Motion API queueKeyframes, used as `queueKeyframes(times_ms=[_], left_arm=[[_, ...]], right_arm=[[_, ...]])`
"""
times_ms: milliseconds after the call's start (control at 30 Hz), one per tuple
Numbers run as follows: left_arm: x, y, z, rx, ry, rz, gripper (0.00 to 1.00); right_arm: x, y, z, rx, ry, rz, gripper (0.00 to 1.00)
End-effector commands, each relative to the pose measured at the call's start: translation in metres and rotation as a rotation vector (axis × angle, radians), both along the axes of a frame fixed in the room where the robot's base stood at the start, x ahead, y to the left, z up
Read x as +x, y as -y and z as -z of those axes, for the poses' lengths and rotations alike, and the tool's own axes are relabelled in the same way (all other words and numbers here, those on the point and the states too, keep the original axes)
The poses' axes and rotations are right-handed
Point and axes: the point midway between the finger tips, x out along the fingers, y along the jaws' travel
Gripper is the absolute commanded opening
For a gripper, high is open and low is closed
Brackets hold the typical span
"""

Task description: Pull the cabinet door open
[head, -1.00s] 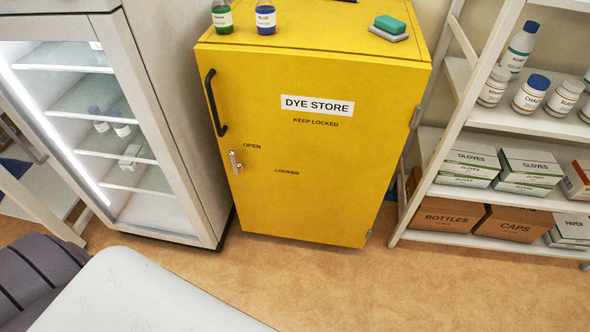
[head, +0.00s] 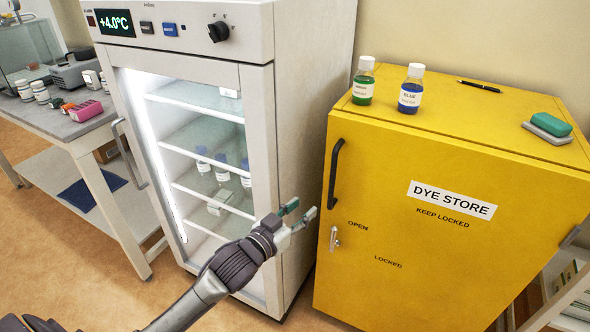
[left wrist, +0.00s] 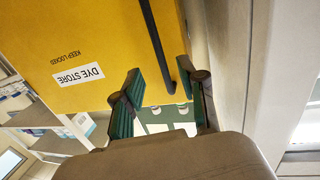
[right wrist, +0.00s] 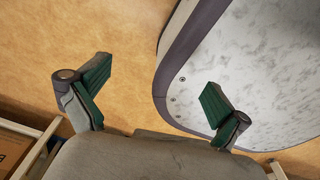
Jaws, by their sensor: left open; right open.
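The yellow cabinet marked DYE STORE (head: 445,245) stands at the right in the head view, its door shut. A black bar handle (head: 335,172) runs upright on the door's left side, with a small silver latch (head: 334,238) below it, between the words OPEN and LOCKED. My left gripper (head: 300,213) is open and empty, left of the cabinet and in front of the fridge's right side. In the left wrist view the black handle (left wrist: 156,40) lies beyond the fingers, apart from them. My right gripper (right wrist: 155,90) is open and empty above the tan floor.
A glass-door fridge (head: 262,120) stands close left of the cabinet. A green bottle (head: 363,82), a blue bottle (head: 411,88), a pen (head: 479,86) and a green sponge (head: 551,122) sit on the cabinet top. A bench (head: 50,130) is at far left.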

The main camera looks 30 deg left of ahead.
Motion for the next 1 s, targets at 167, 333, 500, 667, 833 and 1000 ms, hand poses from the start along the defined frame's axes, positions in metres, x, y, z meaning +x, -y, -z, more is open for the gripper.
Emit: queueKeyframes(times_ms=[167,333,500,667,833,1000], left_arm=[[0.000,0.010,-0.032,-0.016,0.059,0.027,0.41],[0.022,0.015,-0.034,-0.015,0.060,0.026,0.41],[0.058,0.023,-0.034,-0.015,0.059,0.025,0.41],[0.090,0.031,-0.033,-0.014,0.059,0.026,0.41],[0.116,0.037,-0.032,-0.014,0.058,0.026,0.41],[0.128,0.040,-0.031,-0.012,0.057,0.026,0.41]], right_arm=[[-0.001,0.004,0.002,-0.006,-0.002,-0.001,1.00],[-0.006,0.012,0.000,-0.014,-0.008,-0.004,1.00],[-0.009,0.015,-0.002,-0.019,-0.014,-0.004,1.00],[-0.009,0.015,-0.002,-0.019,-0.013,-0.003,1.00],[-0.008,0.014,-0.002,-0.017,-0.013,-0.002,1.00],[-0.006,0.009,-0.003,-0.011,-0.010,-0.001,1.00]])
